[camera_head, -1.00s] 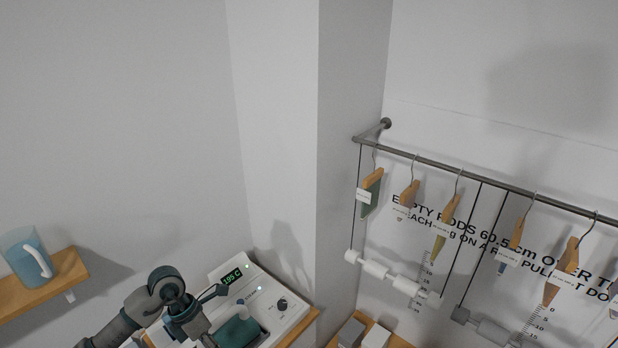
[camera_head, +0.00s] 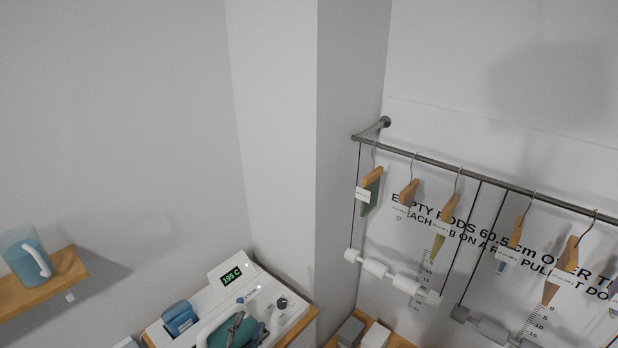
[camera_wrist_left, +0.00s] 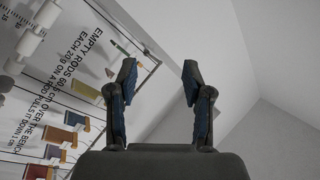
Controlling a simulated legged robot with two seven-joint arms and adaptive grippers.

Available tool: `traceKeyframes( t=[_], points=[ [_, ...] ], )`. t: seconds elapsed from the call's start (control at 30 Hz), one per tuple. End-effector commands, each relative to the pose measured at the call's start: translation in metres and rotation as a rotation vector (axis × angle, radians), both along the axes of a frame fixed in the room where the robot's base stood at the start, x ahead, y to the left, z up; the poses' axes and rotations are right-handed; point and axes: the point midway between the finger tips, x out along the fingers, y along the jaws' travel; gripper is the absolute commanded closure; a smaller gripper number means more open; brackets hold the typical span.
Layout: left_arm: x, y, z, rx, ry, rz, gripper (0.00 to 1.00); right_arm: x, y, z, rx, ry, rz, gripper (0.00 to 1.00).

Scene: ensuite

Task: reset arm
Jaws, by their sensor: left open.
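My left gripper (camera_wrist_left: 160,70) shows in the left wrist view with its two dark, blue-padded fingers wide apart and nothing between them. Behind it are the printed wall, the hanging rail and plain pale surfaces. In the head view I cannot clearly make out the left gripper at the bottom edge. My right gripper is in neither view.
A white machine (camera_head: 212,292) with a lit display stands at the bottom, bearing a blue container (camera_head: 180,318) and a teal part (camera_head: 235,330). A light-blue mug (camera_head: 25,258) sits on a wooden shelf (camera_head: 60,272) at left. A rail (camera_head: 450,167) with hangers runs along the right wall.

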Motion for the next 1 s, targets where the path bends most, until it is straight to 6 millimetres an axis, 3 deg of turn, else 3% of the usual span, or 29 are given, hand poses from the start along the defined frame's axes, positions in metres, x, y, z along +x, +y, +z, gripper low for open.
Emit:
traceKeyframes(
  t=[0.03,0.1,0.2,0.3,0.5,0.7,1.0],
  points=[
    [-0.011,0.018,-0.039,-0.073,0.166,0.081,0.5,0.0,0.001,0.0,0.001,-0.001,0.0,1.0],
    [-0.032,0.038,-0.09,-0.149,0.39,0.18,0.5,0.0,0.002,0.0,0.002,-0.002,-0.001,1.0],
    [-0.074,0.056,-0.15,-0.229,0.669,0.286,0.5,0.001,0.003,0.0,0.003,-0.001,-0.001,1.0],
    [-0.118,0.064,-0.192,-0.277,0.888,0.357,0.5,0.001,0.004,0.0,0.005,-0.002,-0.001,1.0],
    [-0.197,0.067,-0.24,-0.331,1.218,0.441,0.5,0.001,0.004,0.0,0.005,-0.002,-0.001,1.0],
    [-0.264,0.063,-0.267,-0.359,1.475,0.489,0.5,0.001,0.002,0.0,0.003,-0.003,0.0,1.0],
    [-0.247,0.061,-0.386,-0.339,1.506,0.495,0.5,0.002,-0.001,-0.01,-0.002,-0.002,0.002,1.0]
  ],
)
